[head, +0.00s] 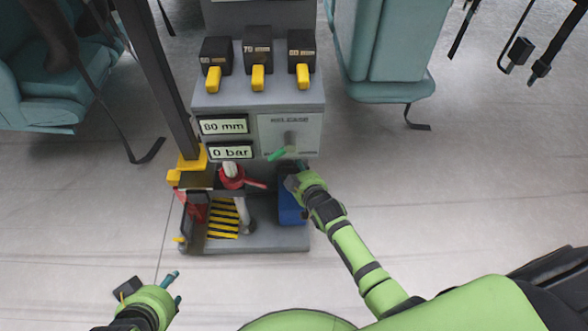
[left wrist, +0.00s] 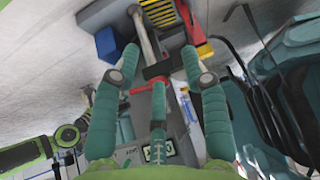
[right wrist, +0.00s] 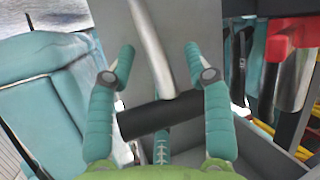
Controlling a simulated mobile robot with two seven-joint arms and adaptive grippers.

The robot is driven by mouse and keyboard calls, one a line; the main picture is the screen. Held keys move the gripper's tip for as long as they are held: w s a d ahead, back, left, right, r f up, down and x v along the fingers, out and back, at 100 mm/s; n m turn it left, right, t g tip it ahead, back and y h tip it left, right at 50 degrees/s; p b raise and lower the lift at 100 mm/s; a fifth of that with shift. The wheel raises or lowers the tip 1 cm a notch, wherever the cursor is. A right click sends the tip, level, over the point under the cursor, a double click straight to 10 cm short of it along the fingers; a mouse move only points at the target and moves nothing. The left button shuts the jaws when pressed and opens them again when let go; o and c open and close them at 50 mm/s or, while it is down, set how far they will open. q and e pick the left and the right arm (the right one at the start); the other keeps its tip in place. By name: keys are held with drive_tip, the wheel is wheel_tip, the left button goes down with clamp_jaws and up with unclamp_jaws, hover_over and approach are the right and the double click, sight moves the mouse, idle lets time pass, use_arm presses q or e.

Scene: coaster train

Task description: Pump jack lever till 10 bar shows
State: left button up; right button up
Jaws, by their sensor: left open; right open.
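The grey console shows a bar display (head: 230,152) that reads 0 bar. The jack lever (head: 243,213) is a silver rod low at the front of the console; its black crosswise grip shows in the left wrist view (left wrist: 158,70). My right gripper (head: 289,162) is open in front of the console, below the RELEASE panel (head: 290,133). In the right wrist view a black grip (right wrist: 145,119) on a silver rod lies between its open fingers; contact cannot be told. My left gripper (head: 172,286) is open and empty, low and left, apart from the console.
A red T-shaped handle (head: 232,180) sits by the lever. A blue box (head: 290,208) stands on the console base, beside a yellow-black striped plate (head: 223,218). Teal seats (head: 385,50) flank the console. A dark post (head: 155,70) rises at left. The front floor is clear.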

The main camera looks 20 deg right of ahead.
clamp_jaws()
drive_tip(key=shift+f, duration=0.1)
